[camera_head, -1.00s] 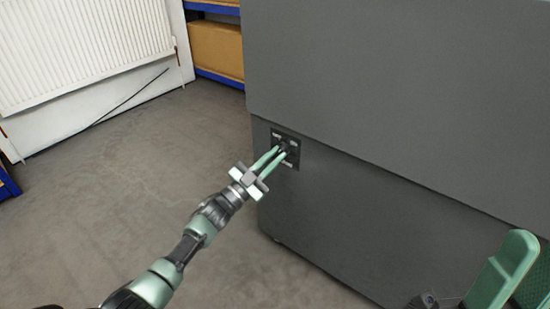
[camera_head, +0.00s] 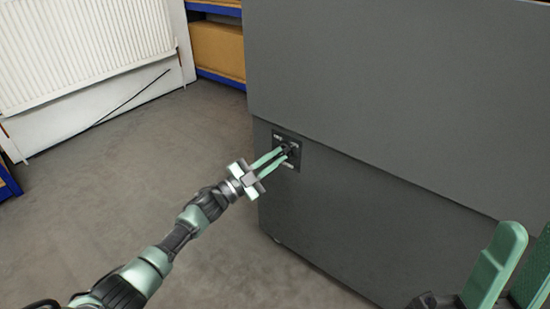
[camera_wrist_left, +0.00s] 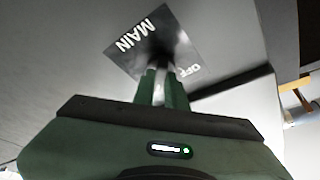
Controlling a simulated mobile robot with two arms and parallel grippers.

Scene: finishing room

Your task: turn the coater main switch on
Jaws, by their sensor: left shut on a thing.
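The main switch (camera_head: 292,149) is a small dark knob on a dark square plate (camera_head: 278,136), low on the grey coater cabinet (camera_head: 340,195), near its left edge. In the left wrist view the plate (camera_wrist_left: 139,35) shows the words MAIN and OFF, tilted in the picture. My left gripper (camera_head: 287,153) reaches the plate with its green fingers closed on the knob. The fingers also show in the left wrist view (camera_wrist_left: 161,76). They hide most of the knob, so its setting cannot be read. My right gripper (camera_head: 518,262) is at the lower right, fingers apart and empty.
A white radiator (camera_head: 80,45) is on the wall at the upper left. A blue shelf with a cardboard box (camera_head: 218,50) stands behind the cabinet. The grey floor (camera_head: 130,170) left of the cabinet is clear.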

